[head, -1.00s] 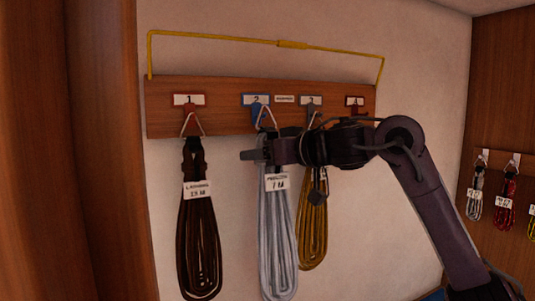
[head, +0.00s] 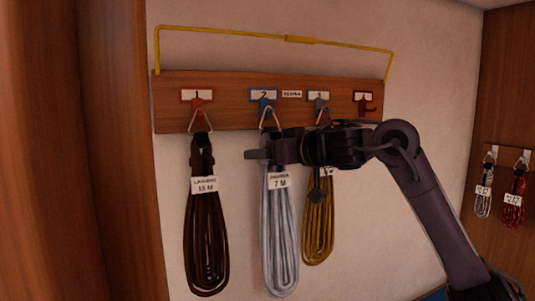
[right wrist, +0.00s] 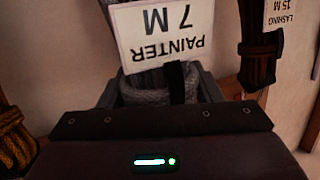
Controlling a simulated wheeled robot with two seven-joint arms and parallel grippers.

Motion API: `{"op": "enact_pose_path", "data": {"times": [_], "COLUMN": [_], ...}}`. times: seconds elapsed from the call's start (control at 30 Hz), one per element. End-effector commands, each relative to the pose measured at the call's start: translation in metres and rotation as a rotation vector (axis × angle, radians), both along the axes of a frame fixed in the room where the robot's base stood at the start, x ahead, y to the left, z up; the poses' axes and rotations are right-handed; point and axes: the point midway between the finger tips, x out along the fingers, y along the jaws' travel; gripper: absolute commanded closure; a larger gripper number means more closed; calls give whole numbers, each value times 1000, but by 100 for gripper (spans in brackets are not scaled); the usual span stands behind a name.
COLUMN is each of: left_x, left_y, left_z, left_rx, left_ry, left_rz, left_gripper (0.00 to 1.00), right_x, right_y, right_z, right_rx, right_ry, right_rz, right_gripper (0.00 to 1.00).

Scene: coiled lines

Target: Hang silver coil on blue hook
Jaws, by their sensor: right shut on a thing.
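The silver coil (head: 281,240) hangs down below the blue hook (head: 263,105), which is under plate 2 on the wooden board. A pale wire ring at its top meets the blue hook; I cannot tell whether it is seated. My right gripper (head: 262,154) is shut on the coil's upper end, just below the ring. In the right wrist view the silver coil (right wrist: 145,95) is between the fingers, with a dark strap and a tag (right wrist: 160,35) reading "PAINTER 7 M". My left gripper is not in view.
A dark brown coil (head: 205,240) hangs left on the red hook (head: 197,105). A yellow coil (head: 318,230) hangs close on the right from the grey hook (head: 320,105). The dark red hook (head: 368,107) is empty. More coils (head: 515,195) hang at far right.

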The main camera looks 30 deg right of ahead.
Motion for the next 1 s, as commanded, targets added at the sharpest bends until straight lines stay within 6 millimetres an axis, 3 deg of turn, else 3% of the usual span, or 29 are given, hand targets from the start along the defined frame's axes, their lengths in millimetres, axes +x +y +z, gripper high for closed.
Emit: {"op": "enact_pose_path", "data": {"times": [0.2, 0.23, 0.4, 0.77, 1.0], "left_x": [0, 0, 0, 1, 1], "left_y": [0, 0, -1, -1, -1], "left_z": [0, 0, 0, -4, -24], "left_rx": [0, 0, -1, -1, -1], "left_ry": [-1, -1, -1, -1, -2], "left_rz": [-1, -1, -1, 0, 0], "left_gripper": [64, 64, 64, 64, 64], "right_x": [0, -1, 0, -5, -40], "right_y": [0, 0, 0, -2, -14], "right_z": [2, 2, 2, -1, 6], "right_rx": [2, 2, 1, -1, -2], "right_ry": [-4, -4, -3, 1, -6], "right_rz": [-1, -1, 0, -1, -2], "right_gripper": [100, 40, 18, 16, 16]}}
